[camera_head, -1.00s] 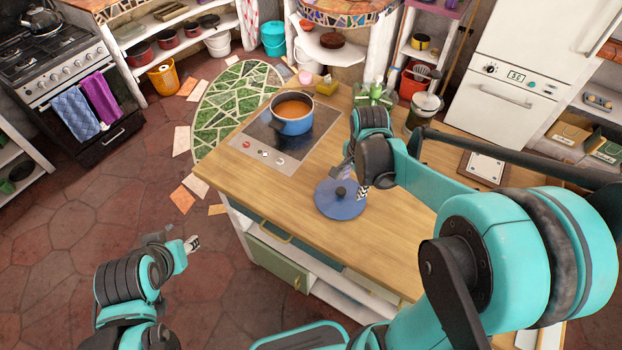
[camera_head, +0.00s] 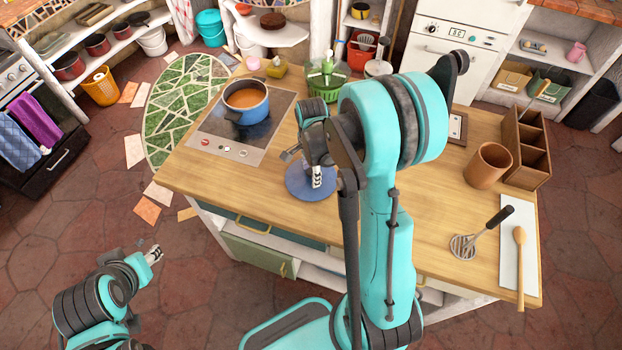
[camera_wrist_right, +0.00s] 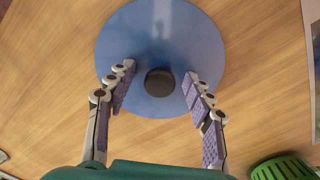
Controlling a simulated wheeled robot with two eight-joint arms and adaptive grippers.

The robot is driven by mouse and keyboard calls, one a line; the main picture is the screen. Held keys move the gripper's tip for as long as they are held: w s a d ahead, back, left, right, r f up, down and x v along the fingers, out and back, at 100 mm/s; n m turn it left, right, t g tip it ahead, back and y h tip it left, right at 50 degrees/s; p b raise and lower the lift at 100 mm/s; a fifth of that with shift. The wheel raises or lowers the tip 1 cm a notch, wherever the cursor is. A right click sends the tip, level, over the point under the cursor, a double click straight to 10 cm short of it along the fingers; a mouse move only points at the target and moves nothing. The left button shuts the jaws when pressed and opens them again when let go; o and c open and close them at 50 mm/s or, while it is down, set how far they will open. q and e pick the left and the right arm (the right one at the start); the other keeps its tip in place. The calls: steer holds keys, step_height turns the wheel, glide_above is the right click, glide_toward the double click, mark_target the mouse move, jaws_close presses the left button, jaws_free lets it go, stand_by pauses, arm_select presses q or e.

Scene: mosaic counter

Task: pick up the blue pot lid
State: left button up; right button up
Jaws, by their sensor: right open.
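The blue pot lid (camera_head: 298,184) lies flat on the wooden counter, partly hidden by my right arm in the head view. In the right wrist view the lid (camera_wrist_right: 160,35) shows as a blue disc with a dark round knob (camera_wrist_right: 159,82). My right gripper (camera_wrist_right: 156,85) is open over the lid, one finger on each side of the knob with gaps between; it also shows in the head view (camera_head: 304,172). Whether the fingertips touch the lid I cannot tell. My left gripper (camera_head: 153,250) is over the floor at the lower left, away from the counter; its jaws are too small to judge.
A blue pot (camera_head: 246,103) with orange contents stands on the cooktop (camera_head: 217,142). A green basket (camera_head: 326,84) stands behind my right arm. A brown cup (camera_head: 487,166), wooden organizer (camera_head: 527,150), masher (camera_head: 481,232) and wooden spoon (camera_head: 520,262) occupy the right end. Counter left of the lid is clear.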

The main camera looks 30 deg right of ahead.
jaws_close()
